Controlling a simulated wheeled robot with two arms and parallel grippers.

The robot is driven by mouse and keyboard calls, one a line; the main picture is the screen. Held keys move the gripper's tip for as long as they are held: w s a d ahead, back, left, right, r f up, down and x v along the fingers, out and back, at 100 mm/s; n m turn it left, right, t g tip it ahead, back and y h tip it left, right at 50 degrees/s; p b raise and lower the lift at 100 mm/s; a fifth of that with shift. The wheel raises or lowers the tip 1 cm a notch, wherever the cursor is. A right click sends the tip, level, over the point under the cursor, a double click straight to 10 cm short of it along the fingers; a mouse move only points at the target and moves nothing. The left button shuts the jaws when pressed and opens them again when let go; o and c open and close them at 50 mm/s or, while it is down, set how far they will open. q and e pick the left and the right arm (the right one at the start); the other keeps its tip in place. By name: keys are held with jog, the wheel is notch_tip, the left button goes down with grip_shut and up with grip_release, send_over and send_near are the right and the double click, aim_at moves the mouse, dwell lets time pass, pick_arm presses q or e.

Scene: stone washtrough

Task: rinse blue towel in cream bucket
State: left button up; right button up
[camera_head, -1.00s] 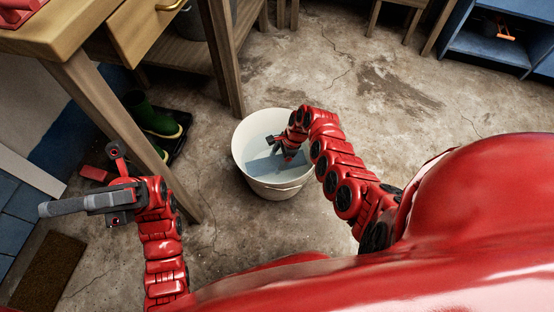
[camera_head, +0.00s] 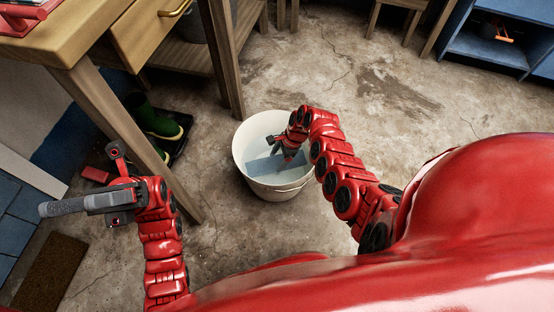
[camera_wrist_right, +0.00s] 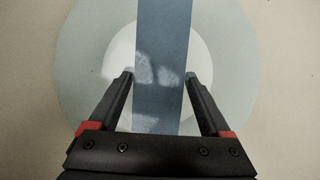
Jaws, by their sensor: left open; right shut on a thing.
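The cream bucket (camera_head: 270,193) stands upright on the floor near the middle of the head view, with pale water (camera_head: 262,128) inside. My right gripper (camera_head: 288,158) reaches down into the bucket and is shut on the blue towel (camera_head: 262,167). In the right wrist view the towel (camera_wrist_right: 163,40) is a flat blue strip running between the two fingers (camera_wrist_right: 164,76), over the pale round inside of the bucket. The towel's lower part is partly hidden by my gripper in the head view. My left gripper (camera_head: 66,206) is open and empty, left of the bucket.
A wooden table (camera_head: 90,105) with a drawer (camera_head: 148,32) stands at the left, its leg between my left gripper and the bucket. Green boots (camera_head: 152,122) stand on a dark tray behind that leg. A brown mat (camera_head: 48,272) lies lower left. The floor right of the bucket is clear.

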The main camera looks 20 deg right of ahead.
jog(key=shift+f+b, duration=0.9)
jog(key=shift+f, duration=0.15)
jog(key=shift+r, duration=0.15)
dwell(0.5)
notch_tip(320, 180, up, 2)
jog(key=shift+r+p, duration=0.1)
jog(key=shift+p, duration=1.1)
jog(key=shift+f+b, duration=0.95)
jog(key=shift+f, duration=0.25)
